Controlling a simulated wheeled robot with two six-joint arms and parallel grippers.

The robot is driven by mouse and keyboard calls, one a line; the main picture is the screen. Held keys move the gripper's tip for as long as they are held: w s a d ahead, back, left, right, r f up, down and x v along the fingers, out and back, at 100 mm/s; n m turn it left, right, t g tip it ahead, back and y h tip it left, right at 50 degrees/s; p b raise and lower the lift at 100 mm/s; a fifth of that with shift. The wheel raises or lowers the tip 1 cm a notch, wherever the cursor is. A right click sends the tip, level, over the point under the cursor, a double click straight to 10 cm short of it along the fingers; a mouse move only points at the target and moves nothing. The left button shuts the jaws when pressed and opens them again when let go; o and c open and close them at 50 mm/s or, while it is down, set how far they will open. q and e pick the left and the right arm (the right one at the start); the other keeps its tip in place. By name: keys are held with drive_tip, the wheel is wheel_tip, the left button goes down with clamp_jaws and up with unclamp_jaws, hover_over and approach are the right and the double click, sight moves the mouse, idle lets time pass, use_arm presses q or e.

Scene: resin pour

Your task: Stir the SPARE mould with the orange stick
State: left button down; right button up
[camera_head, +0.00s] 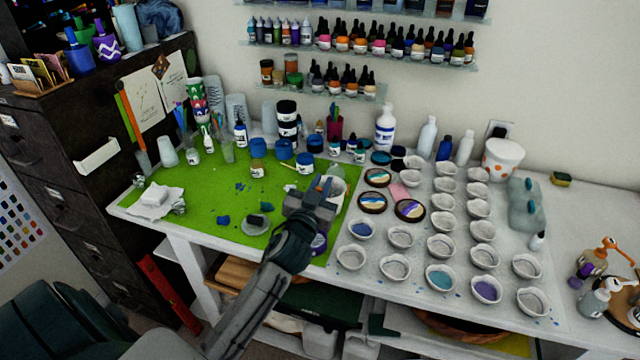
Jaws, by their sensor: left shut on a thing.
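My left gripper (316,195) is over the front right part of the green mat (205,205), beside a white cup (337,187). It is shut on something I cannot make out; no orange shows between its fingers. Several small white bowl-like moulds stand in columns on the right of the table, such as an empty one (351,257), one with teal (439,278) and one with purple (486,289). No SPARE label can be read. My right gripper is not in view.
Blue jars (284,150) and bottles (385,128) crowd the table's back. Round painted pieces (410,210) lie between mat and moulds. A crumpled white cloth (158,198) lies at left. Shelves of small bottles (360,42) hang above. The mat's middle is mostly free.

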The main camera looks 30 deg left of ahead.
use_arm(q)
wheel_tip(320, 180, down, 7)
drive_tip(key=b, duration=0.6)
drive_tip(key=shift+w+a, duration=0.1)
drive_tip(key=shift+w, duration=0.05)
